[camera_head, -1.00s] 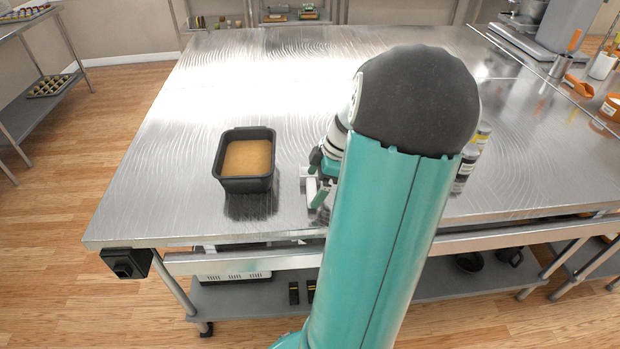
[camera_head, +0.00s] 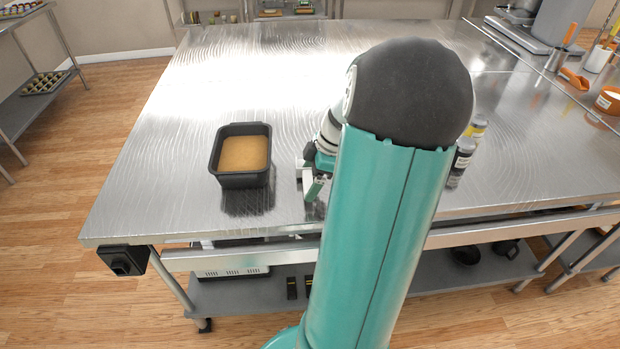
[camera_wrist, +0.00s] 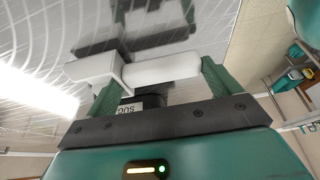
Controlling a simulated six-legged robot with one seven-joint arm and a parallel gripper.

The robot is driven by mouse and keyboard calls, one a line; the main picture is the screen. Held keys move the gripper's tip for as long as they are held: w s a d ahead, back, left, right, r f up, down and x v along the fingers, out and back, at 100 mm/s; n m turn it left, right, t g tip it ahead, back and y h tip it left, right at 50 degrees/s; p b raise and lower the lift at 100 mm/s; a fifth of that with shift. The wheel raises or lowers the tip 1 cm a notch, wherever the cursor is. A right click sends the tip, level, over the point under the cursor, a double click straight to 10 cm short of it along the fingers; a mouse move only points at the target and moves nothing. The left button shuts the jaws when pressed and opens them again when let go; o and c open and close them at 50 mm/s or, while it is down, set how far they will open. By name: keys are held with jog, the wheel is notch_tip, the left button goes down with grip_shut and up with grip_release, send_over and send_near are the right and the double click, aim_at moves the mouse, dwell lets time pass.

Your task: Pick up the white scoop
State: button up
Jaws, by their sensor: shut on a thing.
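The white scoop (camera_wrist: 160,68) lies across my gripper (camera_wrist: 158,88) in the wrist view, its handle between the two green fingers and its wider end to the left. My gripper is shut on it. In the head view my gripper (camera_head: 314,182) is at the front part of the steel table, just right of the loaf pan. My own arm hides much of it there, and only a small pale part of the scoop shows beside it. I cannot tell how high the scoop is above the table.
A dark loaf pan (camera_head: 217,172) with tan filling stands on the steel table (camera_head: 160,205), left of my gripper. Dark jars (camera_head: 461,160) stand right of my arm. An orange scoop (camera_head: 574,78) and containers are at the far right. The table's middle back is clear.

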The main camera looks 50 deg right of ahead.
jog(key=s+a+r, duration=0.2)
jog(key=s+r, duration=1)
jog(key=s, duration=0.1)
jog(key=shift+s+a, duration=0.35)
jog(key=shift+a, duration=0.05)
jog(key=o, duration=0.4)
jog(key=c, duration=0.4)
